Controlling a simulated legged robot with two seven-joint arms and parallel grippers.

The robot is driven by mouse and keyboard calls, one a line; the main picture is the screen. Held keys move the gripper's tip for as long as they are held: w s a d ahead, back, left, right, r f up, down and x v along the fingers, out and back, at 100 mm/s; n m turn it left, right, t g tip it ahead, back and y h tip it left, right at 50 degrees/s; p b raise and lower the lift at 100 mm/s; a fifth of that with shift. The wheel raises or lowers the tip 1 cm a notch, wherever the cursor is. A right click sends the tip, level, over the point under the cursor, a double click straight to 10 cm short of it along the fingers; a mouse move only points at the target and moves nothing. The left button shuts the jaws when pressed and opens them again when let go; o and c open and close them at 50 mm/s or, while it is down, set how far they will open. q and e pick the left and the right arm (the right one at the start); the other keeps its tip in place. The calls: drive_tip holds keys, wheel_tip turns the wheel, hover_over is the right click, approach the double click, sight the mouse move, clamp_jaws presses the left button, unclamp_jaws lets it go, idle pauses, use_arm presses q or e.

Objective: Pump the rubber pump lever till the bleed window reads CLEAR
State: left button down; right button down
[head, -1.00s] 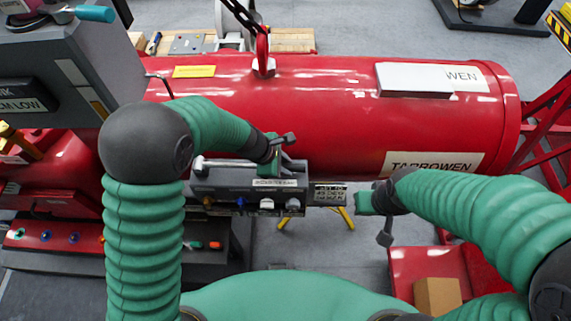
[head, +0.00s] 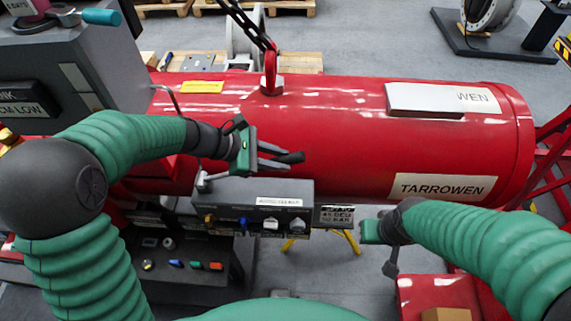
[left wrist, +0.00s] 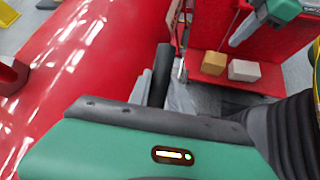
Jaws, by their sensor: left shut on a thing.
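The pump lever's black rubber grip (head: 291,157) sticks out to the right past the fingers of my left gripper (head: 275,156). The gripper is shut on the lever above the grey pump box (head: 255,205), in front of the red cylinder. Part of the lever's shaft is hidden by the gripper. The left wrist view shows the black grip (left wrist: 161,75) standing out beyond the gripper's dark edge. My right gripper (head: 378,232) hangs apart, right of the box; its jaw opening is unclear. I cannot make out a bleed window reading.
The red cylinder (head: 340,150) lies behind the box, with a chain and hook (head: 270,72) on top. A dark panel with coloured buttons (head: 185,264) is at lower left. A small label plate (head: 337,214) is right of the box. Grey floor shows below it.

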use_arm(q)
drive_tip(key=shift+w+a, duration=0.15)
drive_tip(key=shift+a, duration=0.1)
drive_tip(key=c, duration=1.3)
unclamp_jaws()
drive_tip(key=shift+a+f, duration=0.1)
drive_tip(key=shift+c, duration=0.2)
drive_tip(key=shift+o, duration=0.8)
drive_tip(key=shift+a, duration=0.25)
wheel_tip(320, 180, up, 3)
drive_tip(key=shift+w+r+b, duration=0.1)
drive_tip(key=shift+w+b, duration=0.05)
drive_tip(key=shift+b, duration=0.3)
drive_tip(key=s+d+r+b, duration=0.1)
drive_tip(key=s+b, duration=0.2)
drive_tip(key=s, duration=1.3)
drive_tip(key=shift+d+r, duration=0.2)
drive_tip(key=shift+r, duration=0.15)
use_arm(e)
drive_tip(key=f, duration=0.4)
drive_tip(key=shift+a, duration=0.3)
